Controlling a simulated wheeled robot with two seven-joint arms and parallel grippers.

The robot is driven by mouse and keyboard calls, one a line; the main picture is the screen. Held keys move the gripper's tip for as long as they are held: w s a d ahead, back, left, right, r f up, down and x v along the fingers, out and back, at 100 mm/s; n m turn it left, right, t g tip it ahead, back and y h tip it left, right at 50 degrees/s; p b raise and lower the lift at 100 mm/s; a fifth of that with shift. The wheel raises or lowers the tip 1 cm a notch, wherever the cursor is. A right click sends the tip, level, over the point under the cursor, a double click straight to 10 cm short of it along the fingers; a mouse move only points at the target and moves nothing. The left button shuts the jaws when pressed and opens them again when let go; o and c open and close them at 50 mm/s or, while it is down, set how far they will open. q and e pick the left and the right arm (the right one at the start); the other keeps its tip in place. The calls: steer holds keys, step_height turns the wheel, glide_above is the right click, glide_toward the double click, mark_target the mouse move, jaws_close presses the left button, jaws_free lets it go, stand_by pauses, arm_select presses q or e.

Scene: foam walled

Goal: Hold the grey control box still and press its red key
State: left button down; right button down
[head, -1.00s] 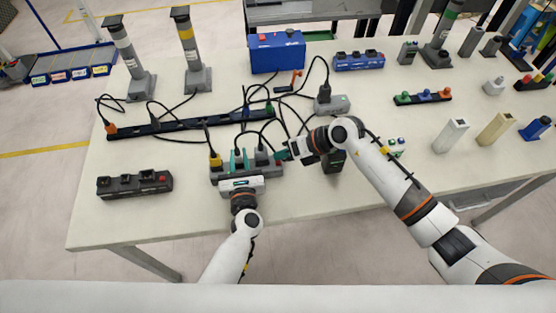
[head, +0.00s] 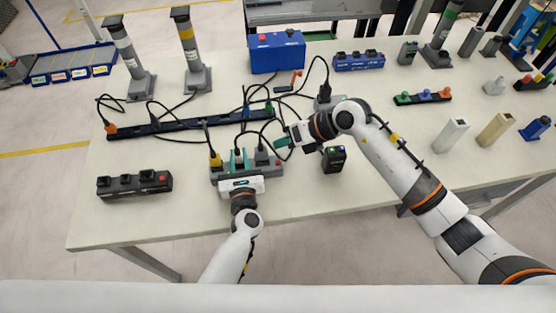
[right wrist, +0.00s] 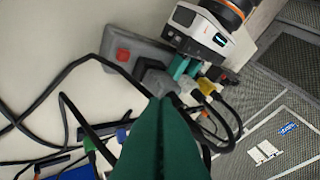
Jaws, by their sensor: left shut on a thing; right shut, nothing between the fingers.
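The grey control box (head: 268,172) stands near the table's front edge, with several plugs and cables on top. Its red key (head: 279,163) is at the right end and shows clear in the right wrist view (right wrist: 123,55). My left gripper (head: 239,160) is at the front middle of the box, its teal fingers shut on it. The exact contact is partly hidden by plugs. My right gripper (head: 280,144) is shut and empty, above and behind the red key and apart from it. Its teal fingers fill the lower middle of the right wrist view (right wrist: 165,108).
A black strip (head: 180,128) with cables lies behind the box. A dark box with a red key (head: 134,185) lies to the left. A black box (head: 334,159) stands to the right, under my right arm. A blue box (head: 277,52) is at the back.

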stand_by(0.4)
arm_select(q)
steer(key=c, duration=1.1)
jaws_free()
steer(key=shift+c, duration=0.2)
steer(key=shift+s, duration=0.15)
